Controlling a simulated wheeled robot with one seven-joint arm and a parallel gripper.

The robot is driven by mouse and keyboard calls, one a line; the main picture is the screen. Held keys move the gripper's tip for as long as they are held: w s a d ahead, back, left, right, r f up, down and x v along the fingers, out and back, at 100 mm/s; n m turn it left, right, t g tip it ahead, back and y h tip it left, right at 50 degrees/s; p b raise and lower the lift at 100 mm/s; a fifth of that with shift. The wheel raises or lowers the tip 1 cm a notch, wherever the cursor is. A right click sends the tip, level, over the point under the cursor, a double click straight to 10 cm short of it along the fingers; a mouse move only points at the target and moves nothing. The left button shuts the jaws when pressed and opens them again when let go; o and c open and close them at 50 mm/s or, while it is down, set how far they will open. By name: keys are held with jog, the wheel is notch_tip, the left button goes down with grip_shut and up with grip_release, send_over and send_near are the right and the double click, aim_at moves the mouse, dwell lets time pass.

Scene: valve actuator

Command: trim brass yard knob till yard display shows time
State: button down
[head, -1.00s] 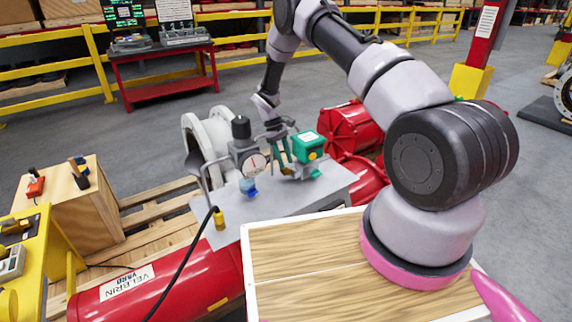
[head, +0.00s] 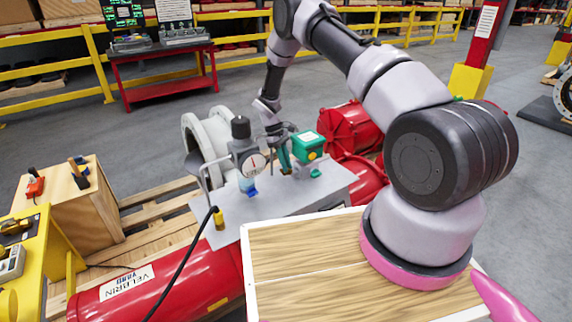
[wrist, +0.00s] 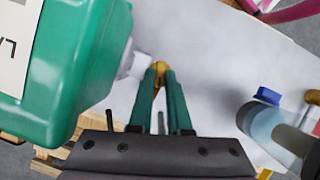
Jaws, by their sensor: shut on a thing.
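The brass knob (wrist: 161,70) shows in the wrist view between the green fingertips of my gripper (wrist: 162,80), which is shut on it. In the head view my gripper (head: 285,160) reaches down beside a green box (head: 308,145) on the grey plate, and the knob is mostly hidden there. A white fitting joins the knob to the green box, which fills the left of the wrist view (wrist: 65,60). A round dial gauge (head: 252,163) stands left of my gripper; its reading is too small to make out. I cannot tell which thing is the yard display.
A blue-handled fitting (head: 248,186) sits below the gauge and shows right of my gripper in the wrist view (wrist: 267,96). The grey plate (head: 275,208) lies on a red cylinder (head: 160,295). A black cable runs across the front left. A wooden-topped board (head: 300,285) lies in front.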

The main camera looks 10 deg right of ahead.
jog(key=shift+n, duration=0.3)
jog(key=n, duration=0.2)
jog(key=n+t+h, duration=0.1)
jog(key=n, duration=0.1)
jog(key=shift+s+a+t, duration=0.15)
jog(key=shift+t, duration=0.15)
jog(key=shift+s+n+t+h, duration=0.1)
jog(key=shift+n+t+h, duration=0.2)
jog(key=shift+n, duration=0.75)
jog(key=shift+s+n+t+h, duration=0.1)
jog(key=shift+n+t, duration=0.3)
jog(key=shift+n, duration=0.65)
jog(key=c, duration=0.9)
grip_release()
jog(key=shift+o, duration=0.2)
jog(key=shift+r, duration=0.1)
jog(key=v, duration=1)
jog(key=shift+r, duration=0.35)
